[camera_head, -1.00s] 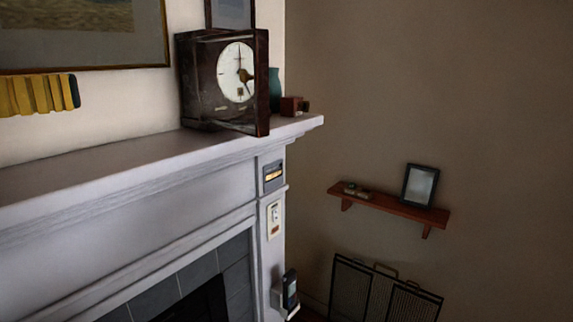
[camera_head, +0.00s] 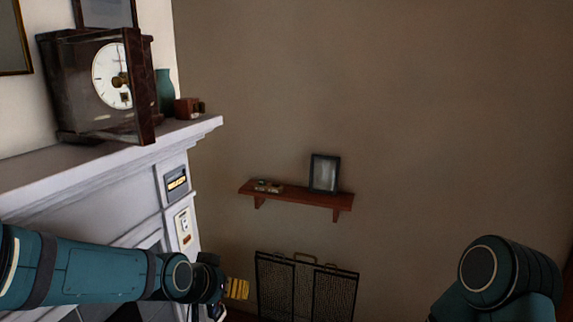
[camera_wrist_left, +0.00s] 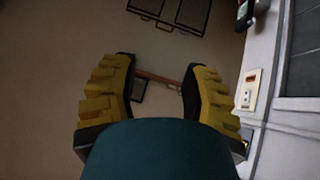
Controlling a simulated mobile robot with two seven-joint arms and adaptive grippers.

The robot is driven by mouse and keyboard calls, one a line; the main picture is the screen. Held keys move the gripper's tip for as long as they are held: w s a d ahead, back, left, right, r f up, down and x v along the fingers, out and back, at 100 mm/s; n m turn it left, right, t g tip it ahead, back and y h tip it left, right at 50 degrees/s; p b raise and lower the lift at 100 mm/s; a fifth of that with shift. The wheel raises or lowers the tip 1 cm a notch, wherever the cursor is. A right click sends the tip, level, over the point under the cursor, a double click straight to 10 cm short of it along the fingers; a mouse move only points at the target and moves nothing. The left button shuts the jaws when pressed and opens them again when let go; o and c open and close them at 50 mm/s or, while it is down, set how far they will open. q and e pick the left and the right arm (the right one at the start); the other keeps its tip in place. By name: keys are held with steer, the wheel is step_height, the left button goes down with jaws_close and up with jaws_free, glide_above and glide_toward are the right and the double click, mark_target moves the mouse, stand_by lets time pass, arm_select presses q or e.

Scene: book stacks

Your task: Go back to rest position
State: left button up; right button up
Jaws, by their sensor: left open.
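My left gripper (camera_head: 236,289) is at the bottom of the head view, in front of the fireplace's right end, with its arm coming in from the left. In the left wrist view its two yellow ridged fingers (camera_wrist_left: 160,92) are spread wide apart with nothing between them. Only the wall and a shelf show in the gap, some way off. Part of my right arm shows at the lower right of the head view; its gripper is out of view.
A white mantel (camera_head: 95,160) holds a dark clock (camera_head: 117,80), a teal vase (camera_head: 165,92) and a small red-brown box (camera_head: 188,108). A wall shelf (camera_head: 300,196) bears a picture frame (camera_head: 324,173). A black fire screen (camera_head: 305,288) stands below. The wall at right is bare.

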arm_select(q)
steer(key=s+d+f+n+g, duration=0.1)
steer(key=s+f+n+g, duration=0.3)
steer(key=f, duration=1.4)
steer(key=s+d+f+g, duration=0.1)
steer(key=s+f+g, duration=0.1)
steer(key=s+f, duration=1.1)
steer(key=shift+s+d, duration=0.3)
steer(key=shift+s, duration=0.2)
